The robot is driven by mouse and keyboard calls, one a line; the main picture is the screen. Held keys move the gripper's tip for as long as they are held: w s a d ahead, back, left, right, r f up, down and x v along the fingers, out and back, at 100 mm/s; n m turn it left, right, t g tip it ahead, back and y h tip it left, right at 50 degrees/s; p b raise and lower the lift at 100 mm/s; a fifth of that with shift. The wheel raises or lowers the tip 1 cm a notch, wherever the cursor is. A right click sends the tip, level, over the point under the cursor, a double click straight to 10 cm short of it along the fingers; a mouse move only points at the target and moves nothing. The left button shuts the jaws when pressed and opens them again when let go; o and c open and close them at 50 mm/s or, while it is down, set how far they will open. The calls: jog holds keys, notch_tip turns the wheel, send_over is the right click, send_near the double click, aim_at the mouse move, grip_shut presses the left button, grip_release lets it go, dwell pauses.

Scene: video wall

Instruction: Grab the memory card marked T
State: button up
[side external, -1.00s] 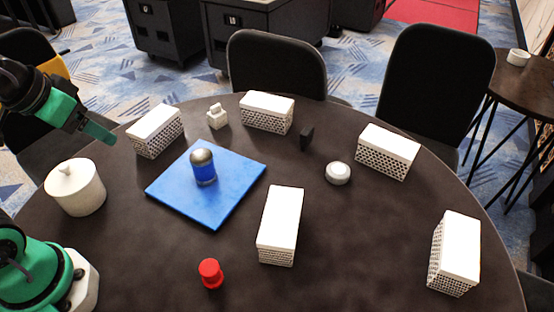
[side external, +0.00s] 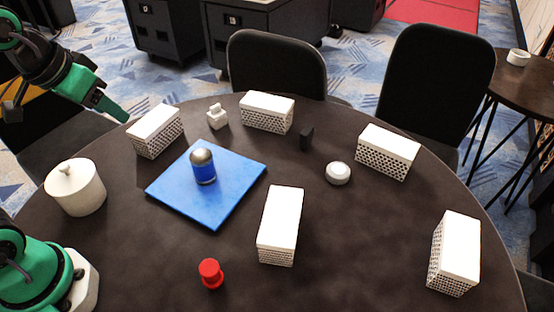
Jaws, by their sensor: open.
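No letter T can be read anywhere, and I cannot tell which thing is the memory card. A small dark upright block (side external: 306,138) stands on the round table near the back, right of a white box; no marking on it is legible. My gripper (side external: 106,102) is at the upper left, raised over the table's left edge. It is open, holds nothing visible, and is well apart from the dark block.
Several white boxes with perforated sides, such as the middle one (side external: 281,220), stand around the table (side external: 350,260). A blue mat (side external: 225,205) carries a blue-and-silver cylinder (side external: 203,168). A white lidded pot (side external: 76,190), red knob (side external: 211,273), white disc (side external: 338,173) and white bottle (side external: 217,117) stand apart.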

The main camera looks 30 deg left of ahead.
jog(key=w+d+r, duration=0.2)
jog(key=w+d, duration=0.2)
jog(key=w, duration=0.7)
jog(key=n+g+h, duration=0.1)
jog(key=g, duration=0.1)
send_over(306, 131)
jog(key=s, duration=0.2)
jog(key=f, duration=1.8)
jog(key=shift+a+f, duration=0.2)
jog(key=shift+a, duration=0.15)
jog(key=shift+w+f, duration=0.1)
jog(key=shift+x, duration=1.2)
